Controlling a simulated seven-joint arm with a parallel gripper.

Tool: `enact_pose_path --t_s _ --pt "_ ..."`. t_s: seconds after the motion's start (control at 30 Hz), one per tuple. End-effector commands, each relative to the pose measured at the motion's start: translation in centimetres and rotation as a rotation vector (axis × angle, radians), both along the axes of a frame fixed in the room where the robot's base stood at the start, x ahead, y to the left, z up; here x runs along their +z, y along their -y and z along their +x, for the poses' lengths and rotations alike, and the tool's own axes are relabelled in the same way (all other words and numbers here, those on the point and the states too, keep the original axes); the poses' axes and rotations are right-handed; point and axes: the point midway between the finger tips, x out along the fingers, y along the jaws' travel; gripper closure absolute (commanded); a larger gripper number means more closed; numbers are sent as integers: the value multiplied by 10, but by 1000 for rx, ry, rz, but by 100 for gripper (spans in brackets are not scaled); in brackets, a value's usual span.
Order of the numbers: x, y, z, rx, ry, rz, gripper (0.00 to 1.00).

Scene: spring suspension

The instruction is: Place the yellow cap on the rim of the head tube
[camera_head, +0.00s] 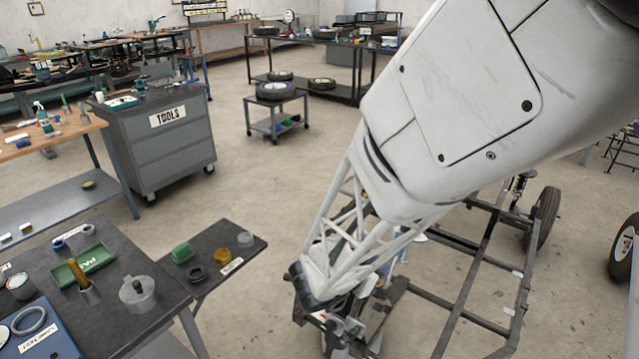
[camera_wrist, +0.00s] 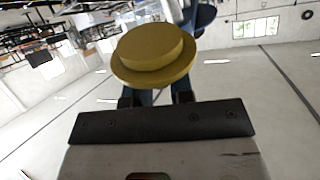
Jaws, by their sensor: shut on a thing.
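The yellow cap (camera_wrist: 153,52), a wide flange with a raised round top, is in the wrist view. My gripper (camera_wrist: 156,97) is shut on it, with the dark fingers under the flange. The cap is held in the air and looks tilted. In the head view my arm covers the gripper, and I cannot make out the cap there. I cannot pick out the head tube with certainty. A blue and white part (camera_wrist: 190,18) shows behind the cap in the wrist view, but I cannot tell what it is.
A dark vehicle frame (camera_head: 470,290) with wheels stands below my arm. A workbench at left carries a green tray (camera_head: 83,265) and a metal canister (camera_head: 138,292). A side shelf (camera_head: 205,285) holds small parts. A grey tool cart (camera_head: 160,145) stands behind.

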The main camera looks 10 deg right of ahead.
Motion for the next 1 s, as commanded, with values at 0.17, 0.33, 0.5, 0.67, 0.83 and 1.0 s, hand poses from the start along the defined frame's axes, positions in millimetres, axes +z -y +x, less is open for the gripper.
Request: enact_pose_path --t_s 0.17,0.33,0.5,0.67,0.83,1.0 --pt "-4 2 30 -1 -2 -1 100" --pt "-6 4 57 -1 -1 -1 100" --pt "-9 6 83 -1 -2 -1 100" --pt "-10 6 100 -1 -1 -1 100" --pt "-10 7 106 0 -1 0 100" --pt "-10 7 106 0 0 0 100"
